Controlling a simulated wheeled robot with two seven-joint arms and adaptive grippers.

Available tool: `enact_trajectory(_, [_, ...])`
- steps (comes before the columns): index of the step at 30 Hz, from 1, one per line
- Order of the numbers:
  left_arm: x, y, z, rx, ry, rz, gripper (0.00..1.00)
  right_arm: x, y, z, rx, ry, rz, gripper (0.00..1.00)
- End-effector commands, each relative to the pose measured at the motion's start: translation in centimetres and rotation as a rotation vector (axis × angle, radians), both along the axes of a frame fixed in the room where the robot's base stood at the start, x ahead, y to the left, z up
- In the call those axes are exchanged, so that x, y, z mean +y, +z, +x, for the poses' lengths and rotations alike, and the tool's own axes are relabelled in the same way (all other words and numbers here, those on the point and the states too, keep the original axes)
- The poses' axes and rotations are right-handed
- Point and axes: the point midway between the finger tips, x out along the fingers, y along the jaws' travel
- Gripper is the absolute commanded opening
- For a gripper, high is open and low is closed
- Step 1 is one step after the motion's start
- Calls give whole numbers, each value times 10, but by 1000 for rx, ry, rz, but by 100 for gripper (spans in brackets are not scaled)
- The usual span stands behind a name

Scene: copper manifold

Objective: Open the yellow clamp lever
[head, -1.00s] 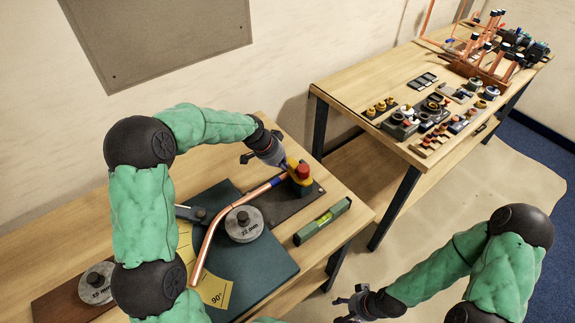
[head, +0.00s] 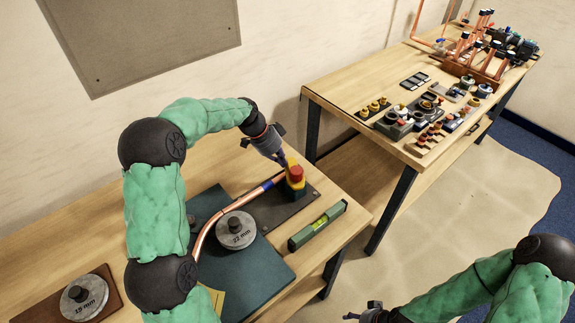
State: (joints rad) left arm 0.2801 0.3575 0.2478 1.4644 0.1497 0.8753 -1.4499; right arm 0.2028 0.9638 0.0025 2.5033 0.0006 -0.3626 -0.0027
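The clamp with a yellow body (head: 295,188) and red top (head: 296,174) stands on a dark plate at the right end of the near bench. Its yellow lever (head: 291,163) shows at the top, beside my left gripper (head: 281,158). The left fingertips point down at the lever. I cannot tell whether they touch it or how far apart they are. A bent copper pipe (head: 238,201) with a blue band runs up to the clamp. My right gripper (head: 362,311) is low at the bottom edge, partly cut off, with its fingers apart and empty.
A 22 mm round die (head: 236,230) sits inside the pipe's bend on a dark green board (head: 262,275). A second bench (head: 330,94) at the back right holds fittings, tools and a copper manifold.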

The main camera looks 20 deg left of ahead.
Motion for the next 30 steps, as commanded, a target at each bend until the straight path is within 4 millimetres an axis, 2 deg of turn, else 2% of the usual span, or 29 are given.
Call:
enact_trajectory(8, [-8,1,15,-1,-260,0,0,0,5,0,0,0,0,63])
enact_trajectory(16, [-23,2,27,0,-517,0,0,0,19,0,0,0,0,63])
enact_trajectory(30, [-47,2,37,-1,-887,0,0,0,38,0,0,0,0,63])
